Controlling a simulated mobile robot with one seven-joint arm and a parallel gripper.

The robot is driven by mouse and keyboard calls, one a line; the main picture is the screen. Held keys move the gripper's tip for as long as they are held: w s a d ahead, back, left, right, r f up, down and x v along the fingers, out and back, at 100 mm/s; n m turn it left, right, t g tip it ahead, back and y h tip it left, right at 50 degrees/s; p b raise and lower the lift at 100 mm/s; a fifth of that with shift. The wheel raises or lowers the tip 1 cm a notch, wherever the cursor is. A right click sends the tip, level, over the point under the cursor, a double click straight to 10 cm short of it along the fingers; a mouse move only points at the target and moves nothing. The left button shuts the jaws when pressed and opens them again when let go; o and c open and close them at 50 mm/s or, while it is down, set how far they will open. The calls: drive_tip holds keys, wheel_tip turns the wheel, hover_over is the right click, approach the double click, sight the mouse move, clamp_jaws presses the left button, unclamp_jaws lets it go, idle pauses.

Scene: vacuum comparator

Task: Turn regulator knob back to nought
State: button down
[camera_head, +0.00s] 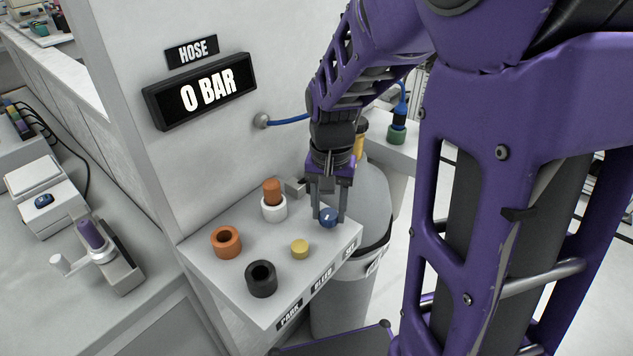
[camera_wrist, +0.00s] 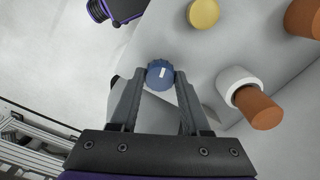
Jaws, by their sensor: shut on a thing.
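The regulator knob (camera_head: 328,218) is small, round and blue with a white pointer mark. It stands at the right end of the grey shelf, by the label reading SET. My gripper (camera_head: 329,210) reaches down from above with its two fingers on either side of the knob, shut on it. In the wrist view the knob (camera_wrist: 160,75) sits between the fingertips (camera_wrist: 160,80), its white mark running nearly along the fingers, slightly tilted. The display (camera_head: 205,92) on the wall reads 0 BAR, under a sign reading HOSE. No scale around the knob can be made out.
The shelf (camera_head: 210,273) also bears a yellow knob (camera_head: 299,249), an orange ring (camera_head: 226,242), a black ring (camera_head: 261,278) and a white ring (camera_head: 274,208) with an orange plug (camera_head: 272,190) in it. A grey cylinder (camera_head: 340,305) stands below its right end. A blue hose (camera_head: 290,120) leaves the wall.

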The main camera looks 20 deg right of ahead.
drive_tip(key=shift+m, duration=1.3)
drive_tip(key=shift+m+p, duration=0.3)
drive_tip(key=shift+c, duration=1.9)
unclamp_jaws()
